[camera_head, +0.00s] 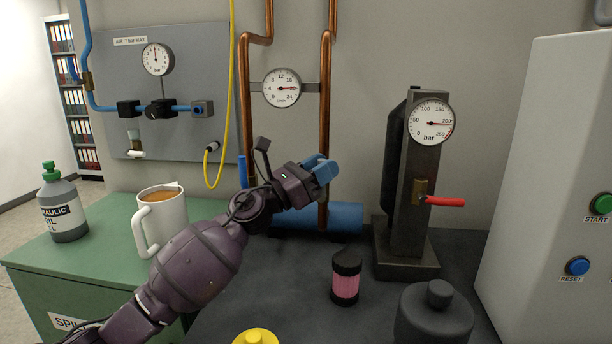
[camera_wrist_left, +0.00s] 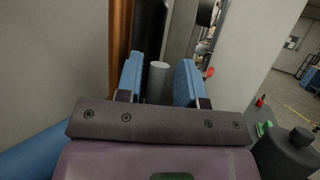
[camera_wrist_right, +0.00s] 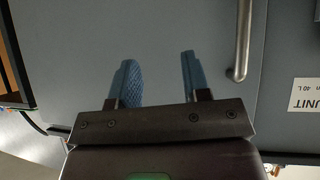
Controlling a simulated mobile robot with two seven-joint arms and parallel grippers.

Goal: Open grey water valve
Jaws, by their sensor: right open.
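My left gripper (camera_head: 322,168) is in front of the right copper pipe, below the round water gauge (camera_head: 282,88). In the left wrist view its blue fingers (camera_wrist_left: 160,85) are open, one on each side of a light grey rod (camera_wrist_left: 158,82), with a gap on both sides. The rod looks like the grey valve's handle; the rest of the valve is hidden behind the gripper in the head view. A blue lever (camera_head: 242,171) stands on the left copper pipe. My right gripper (camera_wrist_right: 154,82) is open and empty in front of a grey panel, outside the head view.
A pressure stand with a red lever (camera_head: 444,201) stands right of the left gripper. A pink-and-black cylinder (camera_head: 345,281) and a dark round container (camera_head: 434,315) stand on the dark bench. A mug (camera_head: 160,222) and an oil bottle (camera_head: 62,208) are on the green cabinet.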

